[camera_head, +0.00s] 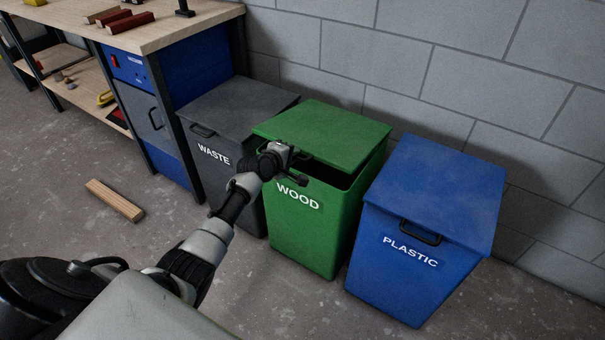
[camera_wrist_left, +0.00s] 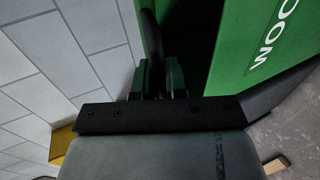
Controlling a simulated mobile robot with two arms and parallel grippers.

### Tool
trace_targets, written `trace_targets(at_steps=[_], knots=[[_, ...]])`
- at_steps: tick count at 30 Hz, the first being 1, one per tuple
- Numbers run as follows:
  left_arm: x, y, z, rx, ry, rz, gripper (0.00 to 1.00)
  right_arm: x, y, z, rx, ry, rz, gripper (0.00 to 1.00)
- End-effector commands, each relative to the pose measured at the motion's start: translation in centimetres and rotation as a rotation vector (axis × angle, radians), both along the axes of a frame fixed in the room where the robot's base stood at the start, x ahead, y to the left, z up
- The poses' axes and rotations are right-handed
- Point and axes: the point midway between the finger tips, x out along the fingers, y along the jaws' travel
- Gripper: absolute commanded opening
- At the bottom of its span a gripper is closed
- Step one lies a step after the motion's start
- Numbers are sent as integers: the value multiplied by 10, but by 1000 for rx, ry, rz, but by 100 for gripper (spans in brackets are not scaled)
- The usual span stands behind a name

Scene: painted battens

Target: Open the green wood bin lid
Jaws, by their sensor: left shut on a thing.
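The green wood bin (camera_head: 305,238) stands between two other bins, with WOOD in white on its front. Its green lid (camera_head: 328,130) is tilted up a little at the front, and a dark gap shows between lid and rim. My left gripper (camera_head: 297,179) is at the lid's front edge, above the lettering. In the left wrist view its fingers (camera_wrist_left: 160,76) are shut on the dark lid handle (camera_wrist_left: 150,35), which my gripper mostly hides in the head view. The bin's dark inside shows beside the fingers there. My right gripper is not in view.
The grey waste bin (camera_head: 232,110) stands close on the left, the blue plastic bin (camera_head: 430,190) on the right, both with lids down. A block wall (camera_head: 400,60) is behind. A workbench (camera_head: 150,35) stands left. A wooden batten (camera_head: 114,200) lies on the floor.

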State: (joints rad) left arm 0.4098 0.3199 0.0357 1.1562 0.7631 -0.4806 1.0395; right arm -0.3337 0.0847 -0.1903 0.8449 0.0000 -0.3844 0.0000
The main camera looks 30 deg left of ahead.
Motion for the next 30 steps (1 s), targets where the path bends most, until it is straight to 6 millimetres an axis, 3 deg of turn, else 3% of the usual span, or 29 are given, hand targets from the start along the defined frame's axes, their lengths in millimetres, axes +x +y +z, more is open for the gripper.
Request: trace_targets(at_steps=[8,20,30], knots=[[1,0,4,-2,3,1,0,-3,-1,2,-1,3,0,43],[8,-1,30,0,45,0,0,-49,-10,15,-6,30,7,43],[19,-2,66,5,104,1,0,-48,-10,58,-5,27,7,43]])
